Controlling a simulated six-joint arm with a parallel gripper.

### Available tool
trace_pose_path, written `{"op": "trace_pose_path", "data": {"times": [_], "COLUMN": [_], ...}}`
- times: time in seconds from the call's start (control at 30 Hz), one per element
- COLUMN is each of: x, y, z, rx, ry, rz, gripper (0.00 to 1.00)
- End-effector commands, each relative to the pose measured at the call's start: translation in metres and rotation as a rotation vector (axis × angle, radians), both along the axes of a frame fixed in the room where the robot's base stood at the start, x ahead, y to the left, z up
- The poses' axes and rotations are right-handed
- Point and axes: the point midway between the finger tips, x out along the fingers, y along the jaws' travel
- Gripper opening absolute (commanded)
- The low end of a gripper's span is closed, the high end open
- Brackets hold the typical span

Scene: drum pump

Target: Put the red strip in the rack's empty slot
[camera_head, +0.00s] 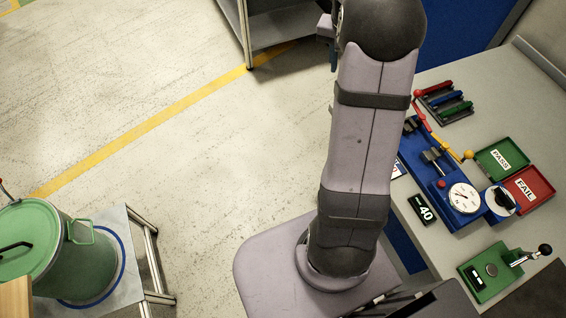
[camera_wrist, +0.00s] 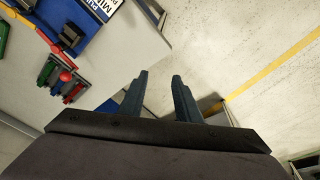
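A dark rack (camera_head: 461,118) stands on the grey table at the right in the head view. It holds a red strip (camera_head: 437,88), a blue strip (camera_head: 447,98) and a green strip (camera_head: 455,109) side by side. The rack's strips also show at the left in the wrist view, with the red strip (camera_wrist: 74,92) nearest the picture's middle. I cannot make out an empty slot. My gripper (camera_wrist: 158,78) is open and empty, off the table's edge and apart from the rack. In the head view my arm hides most of it.
A red-to-yellow lever with a red ball (camera_head: 418,93) stands beside the rack. A blue fixture with a dial (camera_head: 464,197), a green PASS tray (camera_head: 502,157), a red FAIL tray (camera_head: 528,187) and a green device (camera_head: 490,272) crowd the table. Open floor lies left of my arm.

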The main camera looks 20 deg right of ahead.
Motion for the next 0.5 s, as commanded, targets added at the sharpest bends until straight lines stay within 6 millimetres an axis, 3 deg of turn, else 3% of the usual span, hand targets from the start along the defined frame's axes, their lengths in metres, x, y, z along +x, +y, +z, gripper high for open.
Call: {"op": "trace_pose_path", "data": {"times": [0.03,0.2,0.33,0.5], "x": [-0.007,-0.049,-0.094,-0.151], "y": [0.036,0.135,0.194,0.241], "z": [-0.001,-0.015,-0.028,-0.045], "rx": [0.015,0.062,0.091,0.117], "ry": [0.014,0.064,0.101,0.140], "rz": [0.085,0.347,0.530,0.710], "gripper": [0.30,0.30,0.30,0.30]}}
